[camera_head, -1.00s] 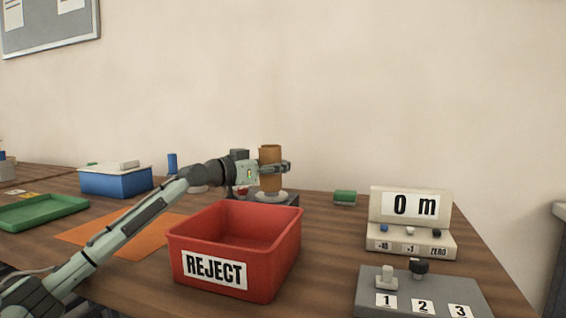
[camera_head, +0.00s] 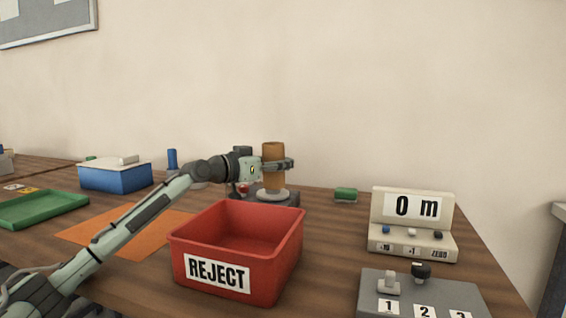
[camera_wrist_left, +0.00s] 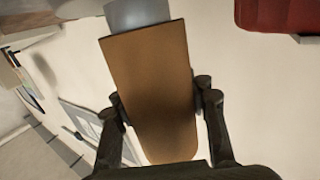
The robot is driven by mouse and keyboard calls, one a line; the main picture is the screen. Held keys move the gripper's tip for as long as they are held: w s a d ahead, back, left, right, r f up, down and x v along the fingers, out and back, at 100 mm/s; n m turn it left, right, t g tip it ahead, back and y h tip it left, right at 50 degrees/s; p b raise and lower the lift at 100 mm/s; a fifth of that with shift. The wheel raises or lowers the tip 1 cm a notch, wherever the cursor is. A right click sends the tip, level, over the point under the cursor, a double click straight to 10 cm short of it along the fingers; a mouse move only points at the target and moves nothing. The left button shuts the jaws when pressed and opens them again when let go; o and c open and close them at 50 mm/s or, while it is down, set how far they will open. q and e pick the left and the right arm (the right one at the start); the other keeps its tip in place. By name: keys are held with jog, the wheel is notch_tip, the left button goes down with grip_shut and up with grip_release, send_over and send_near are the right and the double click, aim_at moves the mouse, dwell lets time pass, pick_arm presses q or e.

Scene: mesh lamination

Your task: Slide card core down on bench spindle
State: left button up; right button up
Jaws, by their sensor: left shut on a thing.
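The brown card core (camera_head: 273,152) stands upright at the bench spindle's pale round flange (camera_head: 273,194), behind the red bin. In the left wrist view the core (camera_wrist_left: 150,85) fills the middle, with a grey cylindrical part (camera_wrist_left: 137,14) at its end. My left gripper (camera_head: 284,164) is shut on the core, one finger on each side of it in the left wrist view (camera_wrist_left: 160,112). The core's lower end looks at or very near the flange; I cannot tell if it touches. The spindle inside the core is hidden. My right gripper is not in view.
A red REJECT bin (camera_head: 218,275) stands in front of the spindle. A counter box reading 0 m (camera_head: 412,240) and a grey switch box (camera_head: 405,290) are at right. A green roll (camera_head: 346,193) lies behind. A blue box (camera_head: 115,180) and green tray (camera_head: 40,213) are at left.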

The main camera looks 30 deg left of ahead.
aim_at(264, 159)
pick_arm(q)
jog(key=shift+r+p, duration=0.35)
jog(key=shift+r, duration=0.55)
jog(key=o, duration=1.4)
jog(key=shift+o, duration=0.2)
jog(key=shift+s, duration=0.1)
jog(key=v, duration=0.8)
jog(key=shift+s+a+f, duration=0.1)
jog(key=shift+f, duration=0.15)
jog(key=shift+v, duration=1.85)
jog(key=shift+r, duration=0.15)
